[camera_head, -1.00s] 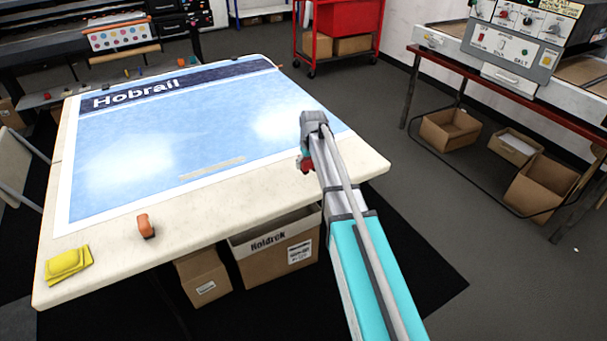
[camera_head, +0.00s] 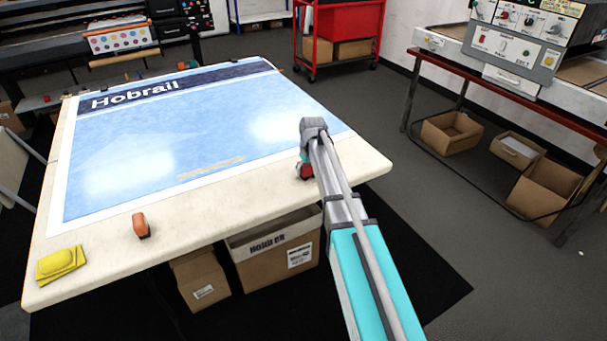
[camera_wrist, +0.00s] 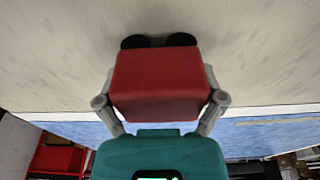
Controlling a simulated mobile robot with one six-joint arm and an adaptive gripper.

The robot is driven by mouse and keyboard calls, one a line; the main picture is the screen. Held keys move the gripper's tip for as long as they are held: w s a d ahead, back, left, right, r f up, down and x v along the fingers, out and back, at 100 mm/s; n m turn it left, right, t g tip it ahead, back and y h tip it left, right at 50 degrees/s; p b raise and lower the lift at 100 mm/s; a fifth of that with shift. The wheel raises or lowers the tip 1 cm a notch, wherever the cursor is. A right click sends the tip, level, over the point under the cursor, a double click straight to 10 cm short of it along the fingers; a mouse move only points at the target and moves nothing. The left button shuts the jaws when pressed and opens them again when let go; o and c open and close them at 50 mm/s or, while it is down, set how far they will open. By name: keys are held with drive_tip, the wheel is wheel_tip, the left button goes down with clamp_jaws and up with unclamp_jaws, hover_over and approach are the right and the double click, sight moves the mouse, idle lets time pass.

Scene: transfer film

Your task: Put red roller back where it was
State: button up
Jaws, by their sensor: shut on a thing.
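The red roller (camera_wrist: 158,84), a red block with two dark round wheels, is between the fingers of my gripper (camera_wrist: 161,98) in the wrist view. My gripper is shut on it. In the head view the roller (camera_head: 305,171) shows as a small red patch beside my arm, over the right part of the pale table (camera_head: 348,168). Its wheels are close to the tabletop; I cannot tell whether they touch. My arm hides part of the roller and of my gripper in the head view.
A blue printed sheet (camera_head: 190,135) covers most of the table. An orange tool (camera_head: 141,226) and a yellow cloth-like item (camera_head: 60,263) lie near its front left. Cardboard boxes (camera_head: 275,262) stand below. The bare tabletop around the roller looks clear.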

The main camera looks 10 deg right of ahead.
sight(310, 166)
drive_tip(key=shift+f, duration=0.25)
drive_tip(key=o, duration=0.7)
drive_tip(key=shift+r, duration=0.25)
drive_tip(key=r+p, duration=0.4)
drive_tip(key=s+r+p, duration=0.1)
drive_tip(key=r+p, duration=0.6)
drive_tip(key=p, duration=0.1)
drive_tip(key=shift+s+d+r, duration=0.25)
drive_tip(key=shift+s+r, duration=0.1)
drive_tip(key=shift+r, duration=0.05)
idle(0.7)
drive_tip(key=shift+s, duration=0.1)
drive_tip(key=shift+s, duration=0.25)
drive_tip(key=s+a+m+g, duration=0.1)
drive_tip(key=s+m, duration=0.2)
drive_tip(key=s, duration=2.3)
drive_tip(key=shift+s+a+m+g+h, duration=0.25)
drive_tip(key=shift+a+m+g+h, duration=0.05)
drive_tip(key=shift+a+g, duration=0.1)
